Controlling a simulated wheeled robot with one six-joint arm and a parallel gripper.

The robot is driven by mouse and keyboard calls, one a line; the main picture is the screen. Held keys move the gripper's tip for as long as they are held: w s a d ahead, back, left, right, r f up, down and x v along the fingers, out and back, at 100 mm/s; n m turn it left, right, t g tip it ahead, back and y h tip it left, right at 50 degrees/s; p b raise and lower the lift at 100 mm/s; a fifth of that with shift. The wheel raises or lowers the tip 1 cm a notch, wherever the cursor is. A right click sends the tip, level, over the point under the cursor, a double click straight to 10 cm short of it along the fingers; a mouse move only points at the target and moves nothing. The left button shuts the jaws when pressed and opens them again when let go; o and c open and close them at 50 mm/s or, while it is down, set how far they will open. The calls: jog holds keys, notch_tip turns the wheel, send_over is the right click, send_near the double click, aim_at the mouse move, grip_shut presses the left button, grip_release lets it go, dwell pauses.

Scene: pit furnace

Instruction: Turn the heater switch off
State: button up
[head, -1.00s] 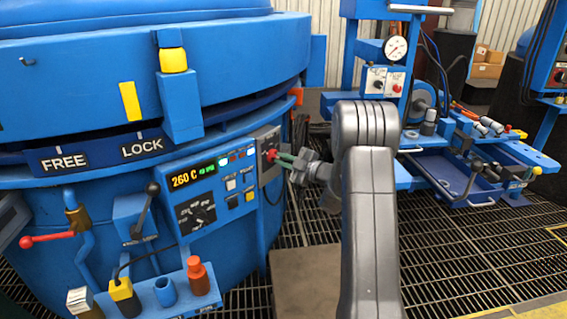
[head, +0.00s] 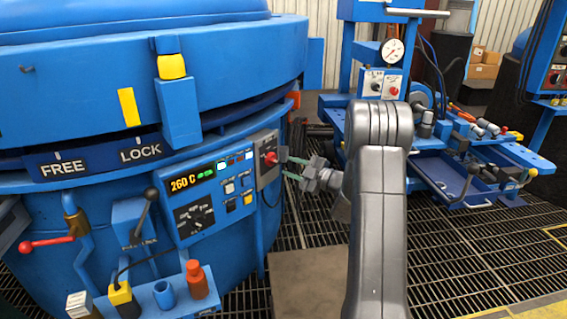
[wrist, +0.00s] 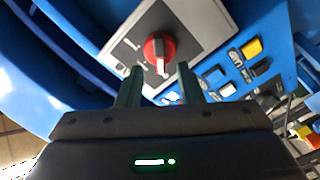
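The heater switch looks to be the red rotary knob (head: 270,158) on a grey plate (head: 265,172) at the right end of the furnace's control panel. In the wrist view the knob (wrist: 157,48) shows a white pointer mark at its lower side, toward my gripper. The small labels around it are too blurred to read. My gripper (head: 290,168) is open and empty, just right of the knob in the head view. In the wrist view its two dark green fingers (wrist: 159,72) stand apart below the knob, with a gap to it.
The panel display (head: 186,182) reads 260 C, with several buttons and a black dial (head: 194,215) nearby. A ledge with an orange bottle (head: 196,278) and a blue cup (head: 164,293) is lower left. A blue workbench (head: 480,165) stands right.

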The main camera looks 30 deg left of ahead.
aim_at(278, 162)
jog(key=d+p, duration=0.1)
jog(key=d, duration=0.8)
jog(key=shift+s+d+p, duration=0.15)
jog(key=shift+s+p, duration=0.1)
jog(key=shift+p, duration=0.05)
jog(key=a+b, duration=0.1)
jog(key=a, duration=0.3)
jog(key=a+b, duration=0.1)
jog(key=a, duration=0.3)
jog(key=a+b, duration=0.1)
jog(key=a, duration=0.4)
jog(key=shift+w+f, duration=0.1)
jog(key=shift+w, duration=0.2)
jog(key=shift+a, duration=0.5)
jog(key=shift+d, duration=0.1)
